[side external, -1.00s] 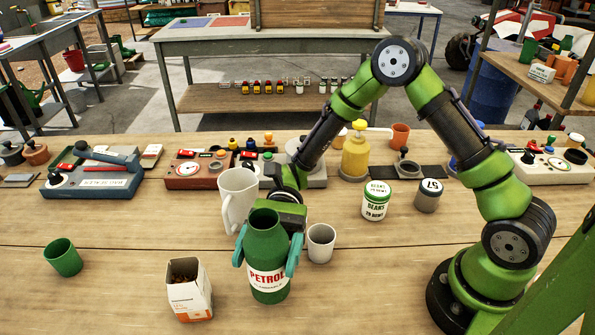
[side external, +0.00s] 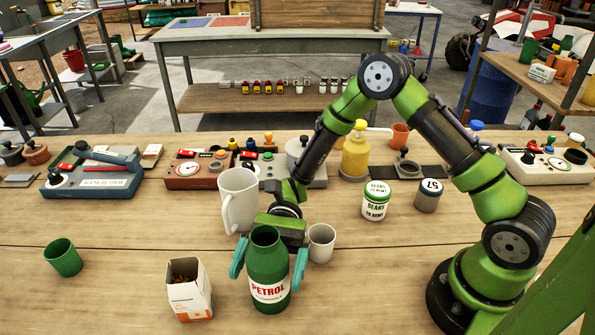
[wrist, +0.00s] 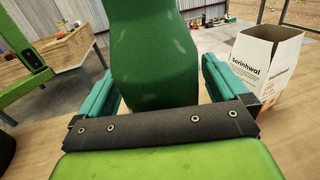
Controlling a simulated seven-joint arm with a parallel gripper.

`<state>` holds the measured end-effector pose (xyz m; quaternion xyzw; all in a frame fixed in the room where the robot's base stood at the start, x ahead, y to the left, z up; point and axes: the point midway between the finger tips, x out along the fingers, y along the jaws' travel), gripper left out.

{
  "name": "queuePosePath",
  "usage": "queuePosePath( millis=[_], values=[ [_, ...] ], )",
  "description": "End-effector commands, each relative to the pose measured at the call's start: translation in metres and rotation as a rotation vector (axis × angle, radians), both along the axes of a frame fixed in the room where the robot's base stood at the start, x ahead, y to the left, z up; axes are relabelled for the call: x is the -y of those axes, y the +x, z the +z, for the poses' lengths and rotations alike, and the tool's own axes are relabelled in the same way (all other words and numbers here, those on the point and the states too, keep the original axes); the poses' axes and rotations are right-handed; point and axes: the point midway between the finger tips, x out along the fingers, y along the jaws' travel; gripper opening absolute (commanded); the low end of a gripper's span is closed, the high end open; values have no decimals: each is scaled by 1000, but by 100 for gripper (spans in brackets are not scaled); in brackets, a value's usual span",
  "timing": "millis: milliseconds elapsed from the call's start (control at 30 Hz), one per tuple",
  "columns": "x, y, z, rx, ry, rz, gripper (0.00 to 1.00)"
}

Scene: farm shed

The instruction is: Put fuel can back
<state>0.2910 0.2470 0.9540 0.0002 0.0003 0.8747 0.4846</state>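The fuel can is a dark green bottle (side external: 268,262) with a red and white PETROL label. It stands upright on the front of the wooden bench in the side view. My gripper (side external: 269,264) has its two teal fingers on either side of the can, spread apart with small gaps to its sides. In the wrist view the green can body (wrist: 155,55) fills the middle between the fingers (wrist: 160,90), with a gap visible at the right. The can's base appears to rest on the bench.
A small open carton (side external: 188,290) stands close to the left of the can. A green cup (side external: 63,257) is at far left. Beans tin (side external: 376,200) and LS tin (side external: 428,196) stand to the right.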

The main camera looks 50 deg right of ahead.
Motion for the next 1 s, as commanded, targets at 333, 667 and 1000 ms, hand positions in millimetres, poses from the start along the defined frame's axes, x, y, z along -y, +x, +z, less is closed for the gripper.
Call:
queuePosePath(
  millis=[333,667,1000],
  values=[
    [27,18,3,1,1,-6,100],
    [62,38,4,8,-5,1,100],
    [84,16,39,359,-246,99,100]
  ],
)
